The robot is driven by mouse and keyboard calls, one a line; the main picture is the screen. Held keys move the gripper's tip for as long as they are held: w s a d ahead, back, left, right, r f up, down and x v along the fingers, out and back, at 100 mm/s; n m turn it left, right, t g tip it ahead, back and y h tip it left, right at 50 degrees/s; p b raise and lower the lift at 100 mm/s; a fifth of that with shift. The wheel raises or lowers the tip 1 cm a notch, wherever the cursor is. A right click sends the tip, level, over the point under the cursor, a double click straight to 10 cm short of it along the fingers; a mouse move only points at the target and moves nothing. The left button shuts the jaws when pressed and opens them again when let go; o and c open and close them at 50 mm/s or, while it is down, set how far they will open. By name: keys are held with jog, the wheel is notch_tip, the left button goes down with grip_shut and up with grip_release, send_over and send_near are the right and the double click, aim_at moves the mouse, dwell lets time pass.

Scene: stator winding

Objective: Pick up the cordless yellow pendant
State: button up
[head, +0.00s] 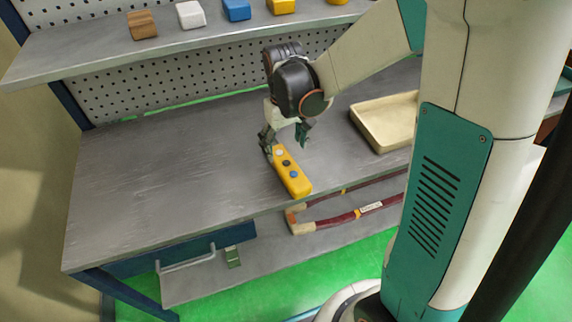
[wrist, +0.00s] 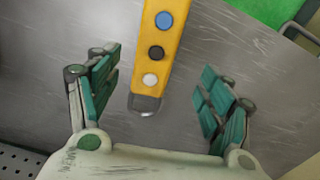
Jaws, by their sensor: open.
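The yellow pendant (head: 292,172) lies on the grey workbench near its front edge in the head view. It is a long yellow bar with white, dark and blue buttons and shows no cord. My gripper (head: 286,139) is at the pendant's far end in the head view. In the wrist view my gripper (wrist: 155,90) is open, with its teal fingers apart on either side of the pendant's capped end. Neither finger appears to touch it.
A cream tray (head: 368,128) stands on the workbench (head: 160,165) to the right. A red and cream frame-like object (head: 340,216) is below the front edge. A shelf (head: 100,40) with several small blocks is above the back. The bench's left side is clear.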

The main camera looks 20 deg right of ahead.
aim_at(287, 164)
notch_tip(287, 164, down, 4)
jog(key=shift+b, duration=0.5)
jog(key=shift+s+d+f+b, duration=0.15)
jog(key=shift+f+b, duration=0.5)
jog(key=shift+f, duration=0.7)
jog(key=shift+w+d+f+b, duration=0.1)
jog(key=shift+f+b, duration=0.5)
jog(key=shift+f, duration=0.7)
jog(key=shift+r, duration=0.1)
jog(key=c, duration=1.5)
